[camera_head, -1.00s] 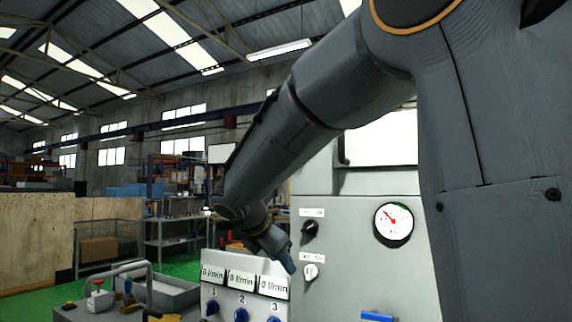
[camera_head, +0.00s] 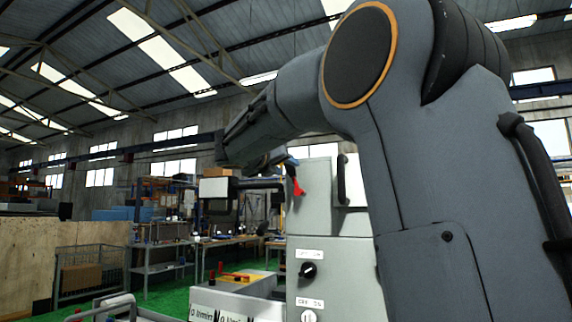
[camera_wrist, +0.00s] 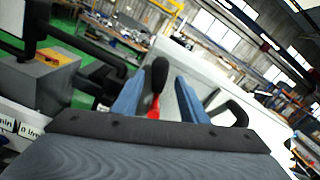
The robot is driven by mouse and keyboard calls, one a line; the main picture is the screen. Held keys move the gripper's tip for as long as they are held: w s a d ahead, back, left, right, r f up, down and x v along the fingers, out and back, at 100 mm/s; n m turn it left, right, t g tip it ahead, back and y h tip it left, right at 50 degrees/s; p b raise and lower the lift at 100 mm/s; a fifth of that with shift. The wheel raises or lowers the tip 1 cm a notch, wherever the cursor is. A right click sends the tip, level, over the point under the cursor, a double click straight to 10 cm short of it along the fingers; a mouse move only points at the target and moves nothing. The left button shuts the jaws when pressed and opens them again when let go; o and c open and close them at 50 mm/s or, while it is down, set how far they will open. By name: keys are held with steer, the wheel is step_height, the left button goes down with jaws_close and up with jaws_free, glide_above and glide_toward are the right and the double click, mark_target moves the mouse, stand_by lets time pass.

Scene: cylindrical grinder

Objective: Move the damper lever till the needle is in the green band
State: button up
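The damper lever, with a red shaft (camera_wrist: 153,108) and a black knob (camera_wrist: 159,73), shows between my gripper's two blue fingers in the wrist view. My gripper (camera_wrist: 160,95) is open, with gaps visible on both sides of the lever. In the head view the lever's red part (camera_head: 298,187) shows at the left edge of the grey cabinet (camera_head: 318,215), just below my blue fingertips (camera_head: 292,164). The gauge with the needle and its green band are not visible in either view now; my arm covers much of the cabinet front.
A black handle (camera_head: 342,180) stands on the cabinet right of the lever; a dark handle also shows in the wrist view (camera_wrist: 228,108). A black knob (camera_head: 308,270) is lower on the cabinet. A screen on a dark arm (camera_head: 216,188) stands left of the lever. Flow displays (camera_head: 203,314) are below.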

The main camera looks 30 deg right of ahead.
steer(key=shift+x, duration=0.8)
steer(key=shift+a, duration=0.1)
jaws_close()
steer(key=shift+s+d+r+m+b, duration=0.1)
steer(key=shift+s+d+m+b, duration=0.25)
steer(key=shift+m+b, duration=0.3)
steer(key=shift+s+d+r+m+b, duration=0.1)
steer(key=shift+s+d+m+b, duration=0.15)
steer(key=shift+s+m+b, duration=0.35)
steer(key=shift+w, duration=0.2)
jaws_free()
